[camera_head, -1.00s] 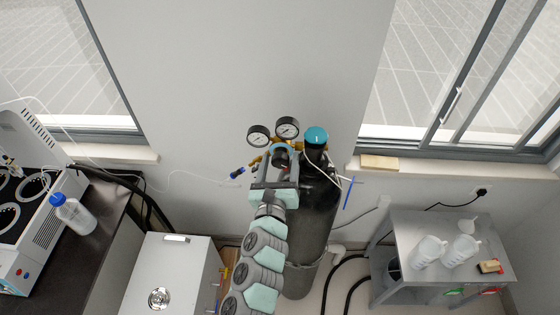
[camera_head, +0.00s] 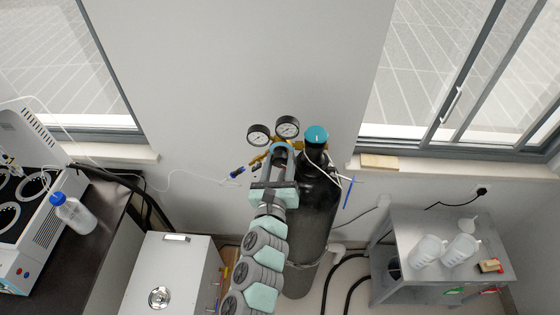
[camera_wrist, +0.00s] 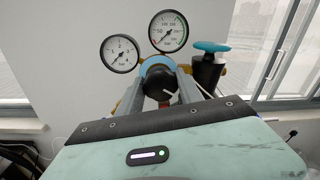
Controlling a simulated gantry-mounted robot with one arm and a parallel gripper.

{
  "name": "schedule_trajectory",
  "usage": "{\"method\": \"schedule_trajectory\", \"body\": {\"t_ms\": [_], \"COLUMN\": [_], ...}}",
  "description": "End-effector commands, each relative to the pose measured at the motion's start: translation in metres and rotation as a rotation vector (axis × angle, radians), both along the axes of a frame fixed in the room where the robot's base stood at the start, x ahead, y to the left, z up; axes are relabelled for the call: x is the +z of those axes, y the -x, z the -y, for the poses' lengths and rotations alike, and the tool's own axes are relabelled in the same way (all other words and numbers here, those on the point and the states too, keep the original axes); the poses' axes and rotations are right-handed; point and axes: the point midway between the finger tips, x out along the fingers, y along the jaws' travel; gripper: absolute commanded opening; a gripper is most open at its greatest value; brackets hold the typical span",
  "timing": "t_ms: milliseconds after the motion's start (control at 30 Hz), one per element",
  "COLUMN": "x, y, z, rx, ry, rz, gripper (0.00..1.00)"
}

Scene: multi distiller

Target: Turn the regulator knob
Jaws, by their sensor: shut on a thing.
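The regulator knob (camera_wrist: 160,84) is a round black knob, seen between my gripper's fingers in the wrist view. It also shows partly in the head view (camera_head: 281,158), with my gripper covering much of it. My gripper (camera_wrist: 163,92) is shut on the knob, one finger on each side; it also shows in the head view (camera_head: 281,167). Two round gauges sit above the knob, a left gauge (camera_wrist: 120,54) and a right gauge (camera_wrist: 169,32). The brass regulator body lies behind the knob and is mostly hidden.
A black gas cylinder (camera_head: 315,215) with a teal valve handwheel (camera_head: 316,134) stands just right of my gripper. A white box (camera_head: 165,275) is at lower left. The wall is behind the regulator.

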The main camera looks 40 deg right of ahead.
Motion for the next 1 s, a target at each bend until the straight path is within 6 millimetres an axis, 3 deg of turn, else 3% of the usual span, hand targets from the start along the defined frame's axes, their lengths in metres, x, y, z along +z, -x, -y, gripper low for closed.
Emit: {"method": "schedule_trajectory", "body": {"t_ms": [467, 1000], "x": [-0.0021, -0.0027], "y": [0.0019, 0.0005], "z": [0.0014, 0.0004], "rx": [-0.005, -0.002], "ry": [0.116, 0.454], "rz": [-0.118, -0.491], "gripper": [0.03, 0.03]}}
